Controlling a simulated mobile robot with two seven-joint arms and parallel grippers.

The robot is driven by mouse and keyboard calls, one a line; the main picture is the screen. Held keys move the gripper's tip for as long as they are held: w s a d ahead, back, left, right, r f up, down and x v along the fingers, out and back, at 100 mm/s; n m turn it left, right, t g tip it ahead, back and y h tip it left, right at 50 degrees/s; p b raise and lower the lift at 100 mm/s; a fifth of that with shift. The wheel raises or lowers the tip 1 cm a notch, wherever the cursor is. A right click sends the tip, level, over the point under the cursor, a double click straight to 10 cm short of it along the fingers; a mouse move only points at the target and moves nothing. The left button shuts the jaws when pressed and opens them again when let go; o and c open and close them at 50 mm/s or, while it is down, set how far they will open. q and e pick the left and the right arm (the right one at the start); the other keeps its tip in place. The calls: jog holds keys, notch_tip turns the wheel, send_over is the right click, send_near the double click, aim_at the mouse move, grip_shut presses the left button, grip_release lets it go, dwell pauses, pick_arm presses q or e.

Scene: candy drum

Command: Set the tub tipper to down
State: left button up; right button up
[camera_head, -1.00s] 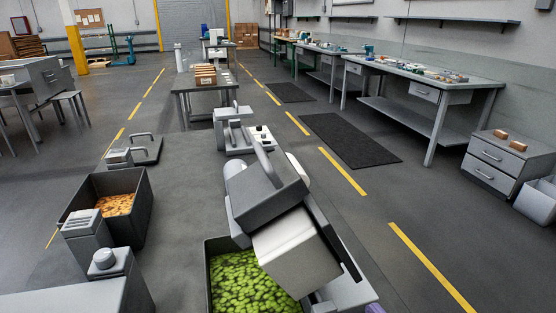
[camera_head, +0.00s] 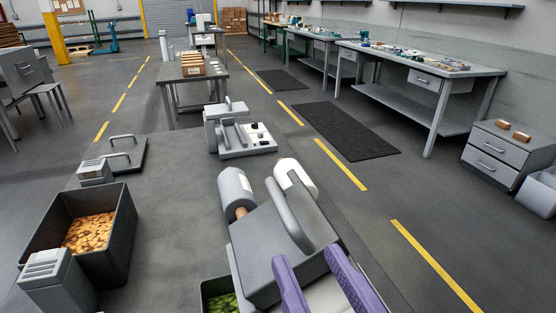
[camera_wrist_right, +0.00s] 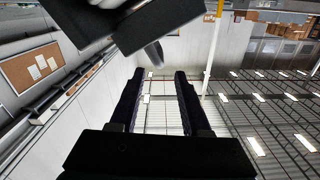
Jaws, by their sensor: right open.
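The tipper unit is a dark grey box-like body (camera_head: 285,255) with a thick curved handle (camera_head: 289,214) on its upper face. It sits tilted at the lower middle of the head view, near light grey rollers (camera_head: 235,188). I cannot tell for sure which part is the tub tipper. My right gripper (camera_head: 309,257), with purple fingers, is open and empty in front of the body's near right side, below the handle. In the right wrist view the open fingers (camera_wrist_right: 157,75) point past a dark grey block (camera_wrist_right: 100,20). My left gripper is not in view.
A black bin (camera_head: 118,235) of orange candy stands at left, with a grey block unit (camera_head: 55,280) by it. A bin of green candy (camera_head: 222,303) is mostly hidden below the tipper body. A grey device (camera_head: 235,130) stands behind. Open floor lies right.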

aim_at(285, 207)
jog(key=x, duration=0.8)
jog(key=shift+w, duration=0.1)
grip_shut()
dwell(1.2)
